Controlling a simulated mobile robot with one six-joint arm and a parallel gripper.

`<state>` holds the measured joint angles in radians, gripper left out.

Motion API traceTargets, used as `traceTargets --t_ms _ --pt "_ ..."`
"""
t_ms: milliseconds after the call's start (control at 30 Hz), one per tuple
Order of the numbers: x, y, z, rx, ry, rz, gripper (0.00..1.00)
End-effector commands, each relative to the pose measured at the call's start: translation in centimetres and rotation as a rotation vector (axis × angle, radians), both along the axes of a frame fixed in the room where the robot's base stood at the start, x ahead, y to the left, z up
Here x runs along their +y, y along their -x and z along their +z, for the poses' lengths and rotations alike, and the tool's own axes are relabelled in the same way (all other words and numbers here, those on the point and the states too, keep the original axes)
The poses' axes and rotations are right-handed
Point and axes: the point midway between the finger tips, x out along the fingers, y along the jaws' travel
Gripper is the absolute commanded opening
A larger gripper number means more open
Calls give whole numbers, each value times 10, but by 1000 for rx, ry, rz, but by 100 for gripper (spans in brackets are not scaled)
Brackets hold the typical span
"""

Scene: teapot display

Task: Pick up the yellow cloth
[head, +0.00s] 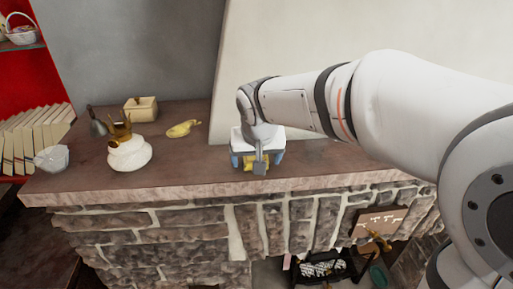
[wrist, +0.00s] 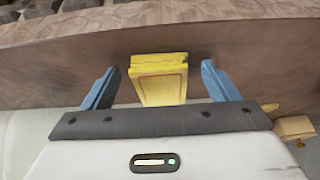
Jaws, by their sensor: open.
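The yellow cloth (wrist: 158,85) looks like a folded flat block with a thin reddish border line, lying on the stone mantel top. In the wrist view it sits between the two blue fingers of my gripper (wrist: 160,68), with a gap on each side. In the head view my gripper (head: 257,160) points down at the mantel. A bit of the yellow cloth (head: 249,163) shows between its fingers, and the rest is hidden behind the gripper. The gripper is open and holds nothing. I cannot tell how far the fingertips are above the surface.
The stone mantel (head: 190,182) also bears a white round pot (head: 129,154), a cream lidded box (head: 140,109), a yellow object (head: 183,128), a grey bell-shaped piece (head: 97,123) and a pale crumpled-looking piece (head: 52,158). A sloping pale wall (head: 300,50) rises behind my gripper.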

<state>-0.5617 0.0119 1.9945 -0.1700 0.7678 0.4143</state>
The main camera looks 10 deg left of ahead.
Motion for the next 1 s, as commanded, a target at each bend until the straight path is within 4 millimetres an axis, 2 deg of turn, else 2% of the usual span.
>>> traceTargets --t_ms 233,867,1000 --pt "0 -1 -2 -1 0 1 82" --pt "1 0 -2 -1 0 2 30" --pt "1 0 -2 -1 0 2 30"
